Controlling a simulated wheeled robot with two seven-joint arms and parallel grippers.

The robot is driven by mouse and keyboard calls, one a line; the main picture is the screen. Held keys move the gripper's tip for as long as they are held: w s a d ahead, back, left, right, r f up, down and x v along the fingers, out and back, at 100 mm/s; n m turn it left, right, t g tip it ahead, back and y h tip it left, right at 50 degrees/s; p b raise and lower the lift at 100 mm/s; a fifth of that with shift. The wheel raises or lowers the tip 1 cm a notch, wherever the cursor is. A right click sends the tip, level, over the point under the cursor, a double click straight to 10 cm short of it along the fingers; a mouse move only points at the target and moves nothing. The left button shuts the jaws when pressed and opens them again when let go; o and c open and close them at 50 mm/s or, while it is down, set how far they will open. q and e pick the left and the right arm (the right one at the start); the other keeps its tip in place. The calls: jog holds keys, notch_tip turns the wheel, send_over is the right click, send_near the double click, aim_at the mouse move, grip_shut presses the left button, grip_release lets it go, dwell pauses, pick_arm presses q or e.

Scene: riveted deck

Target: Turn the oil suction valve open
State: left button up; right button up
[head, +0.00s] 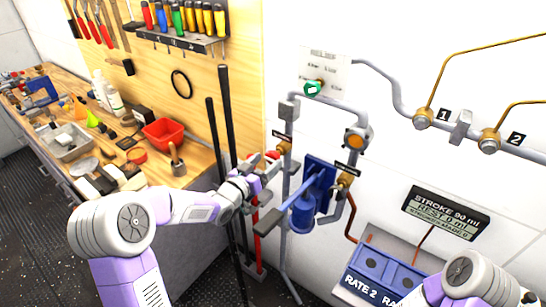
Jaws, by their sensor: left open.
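A brass valve (284,147) with a red handle (272,155) sits on the grey pipe left of the blue hand pump. A small dark label is above it, too small to read. A second brass valve (345,180), also labelled, is on the pipe at the pump's right. I cannot tell from the labels which is the oil suction valve. My left gripper (266,172) is open, at or just beside the red handle; contact is unclear. My right arm shows only in part at the lower right, and its gripper is out of view.
The blue pump (302,214) and its long lever (270,226) stick out just below my left gripper. A green knob (313,87) is higher on the pipework. A workbench with a red bin (168,132) stands left. Dark rods (224,110) lean behind my left arm.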

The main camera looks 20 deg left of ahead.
aim_at(270, 159)
pick_arm(q)
jog(key=shift+x, duration=2.2)
jog(key=shift+c, duration=0.3)
jog(key=c, duration=0.9)
